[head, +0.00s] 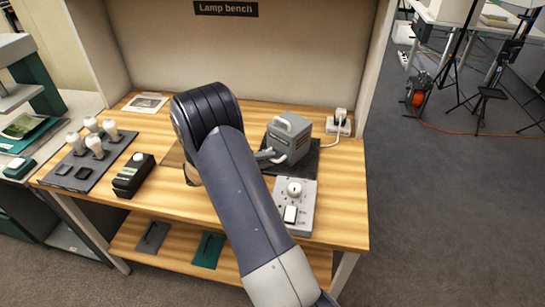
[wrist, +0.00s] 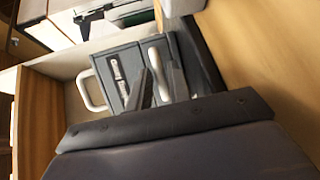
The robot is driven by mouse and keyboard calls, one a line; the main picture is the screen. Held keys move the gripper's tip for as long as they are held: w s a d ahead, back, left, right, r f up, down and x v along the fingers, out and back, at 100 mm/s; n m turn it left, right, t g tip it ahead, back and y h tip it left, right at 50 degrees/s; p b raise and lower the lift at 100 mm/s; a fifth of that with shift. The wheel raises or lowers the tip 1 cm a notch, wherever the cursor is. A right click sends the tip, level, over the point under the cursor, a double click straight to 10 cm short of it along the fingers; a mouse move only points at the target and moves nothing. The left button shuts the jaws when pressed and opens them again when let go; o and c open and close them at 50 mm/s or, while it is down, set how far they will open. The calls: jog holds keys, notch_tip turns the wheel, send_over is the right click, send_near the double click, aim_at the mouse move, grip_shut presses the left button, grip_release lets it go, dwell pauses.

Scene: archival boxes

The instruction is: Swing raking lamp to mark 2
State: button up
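No raking lamp or mark 2 can be made out in either view; my arm covers the middle of the lamp bench (head: 345,212). My gripper (wrist: 158,66) shows in the wrist view as two dark fingers standing apart. They point at a grey box with white handles (wrist: 110,68), and one white handle lies in line with the gap between them. I cannot tell whether they touch it. In the head view a similar grey box (head: 290,142) stands on a dark mat, right of my arm, with a grey finger tip beside its lower left.
A grey panel with a white knob (head: 294,190) lies at the bench's front right. A dark device (head: 133,176) and a tray of bulbs (head: 75,178) stand at left. A plugged socket (head: 338,125) is at the back right. Open floor (head: 430,220) lies right of the bench.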

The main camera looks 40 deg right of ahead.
jog(key=shift+x, duration=0.95)
jog(key=shift+c, duration=0.2)
grip_shut()
jog(key=shift+f, duration=0.1)
